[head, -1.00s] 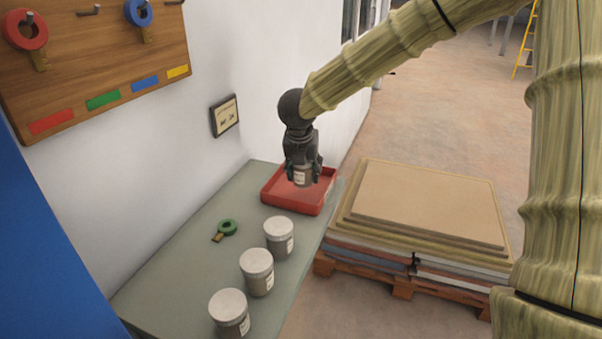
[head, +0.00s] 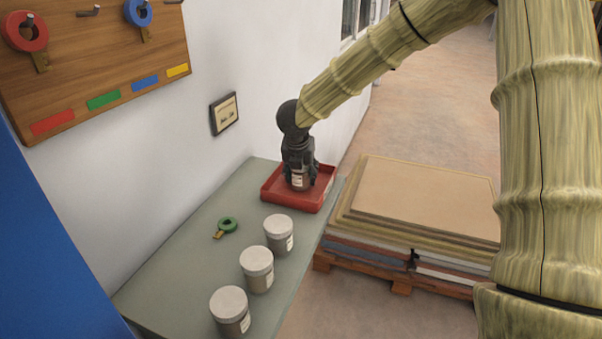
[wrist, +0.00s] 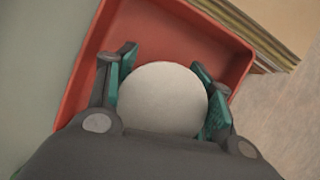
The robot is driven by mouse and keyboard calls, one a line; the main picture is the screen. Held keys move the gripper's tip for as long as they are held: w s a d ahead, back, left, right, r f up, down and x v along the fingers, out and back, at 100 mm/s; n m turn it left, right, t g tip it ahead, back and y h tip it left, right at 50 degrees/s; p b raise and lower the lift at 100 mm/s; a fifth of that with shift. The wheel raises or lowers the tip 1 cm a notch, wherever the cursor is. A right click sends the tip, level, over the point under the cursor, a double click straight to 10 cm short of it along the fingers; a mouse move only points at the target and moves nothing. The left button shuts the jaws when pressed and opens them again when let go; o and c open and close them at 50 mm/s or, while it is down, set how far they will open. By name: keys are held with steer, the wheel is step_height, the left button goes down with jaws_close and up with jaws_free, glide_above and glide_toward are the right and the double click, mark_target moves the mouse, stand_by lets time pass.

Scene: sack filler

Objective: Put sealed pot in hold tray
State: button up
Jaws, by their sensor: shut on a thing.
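My gripper (head: 299,178) is shut on a grey pot (head: 298,184) with a pale label, over the red hold tray (head: 293,205). In the wrist view the pot's round pale lid (wrist: 162,98) sits between the two green-padded fingers, with the red tray (wrist: 180,35) around it. The pot is upright and low inside the tray outline; I cannot tell whether its base touches the tray floor. Several similar lidded pots stand in a row on the grey-green bench: one near the tray (head: 278,234), one in the middle (head: 257,268) and one at the front (head: 230,311).
A green ring tag (head: 227,225) lies on the bench (head: 190,256). A board (head: 110,60) with red and blue tags hangs on the wall, beside a small framed sign (head: 224,113). A pallet of stacked sheets (head: 420,205) stands right of the bench.

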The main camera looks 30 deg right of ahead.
steer(key=shift+f, duration=0.2)
steer(key=o, duration=1)
steer(key=shift+o, duration=0.2)
steer(key=shift+r, duration=0.15)
steer(key=v, duration=1.2)
